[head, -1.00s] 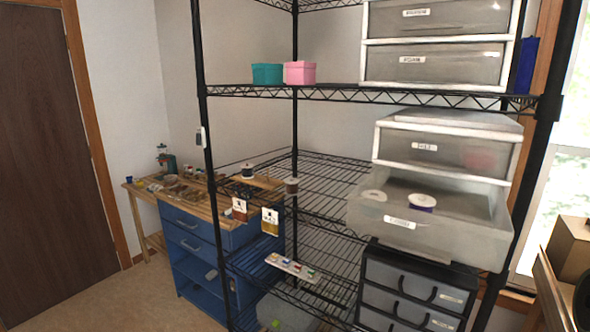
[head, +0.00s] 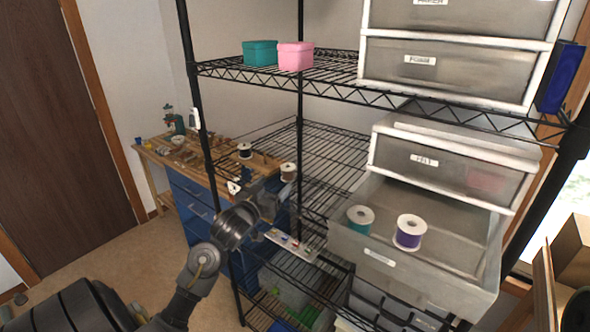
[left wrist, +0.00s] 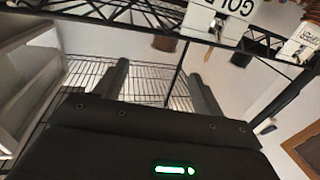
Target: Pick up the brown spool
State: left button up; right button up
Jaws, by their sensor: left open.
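My right gripper is not in view.
A second spool (head: 245,150) stands left of the brown one. A teal spool (head: 360,218) and a purple spool (head: 409,232) sit in the open clear drawer (head: 395,272) at right. A card (head: 290,244) lies on a lower shelf.

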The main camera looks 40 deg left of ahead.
aim_at(285, 170)
pick_arm(q)
jog(key=x, duration=0.1)
jog(key=p+x, duration=0.1)
jog(key=x, duration=0.1)
jog(key=shift+w+a+r+p, duration=0.25)
jog(key=shift+a+r+p, duration=0.05)
jog(key=shift+a, duration=0.1)
jog(key=shift+w+a+r+p, duration=0.15)
jog(key=shift+w+p, duration=0.3)
jog(key=shift+w, duration=0.25)
jog(key=x, duration=0.1)
jog(key=p+x, duration=0.1)
jog(key=x, duration=0.1)
jog(key=p+x, duration=0.1)
jog(key=shift+w+a+f, duration=0.1)
jog(key=shift+w+f, duration=0.2)
jog(key=shift+f, duration=0.05)
jog(key=shift+s, duration=0.15)
jog(key=shift+c, duration=0.6)
jog(key=c, duration=0.9)
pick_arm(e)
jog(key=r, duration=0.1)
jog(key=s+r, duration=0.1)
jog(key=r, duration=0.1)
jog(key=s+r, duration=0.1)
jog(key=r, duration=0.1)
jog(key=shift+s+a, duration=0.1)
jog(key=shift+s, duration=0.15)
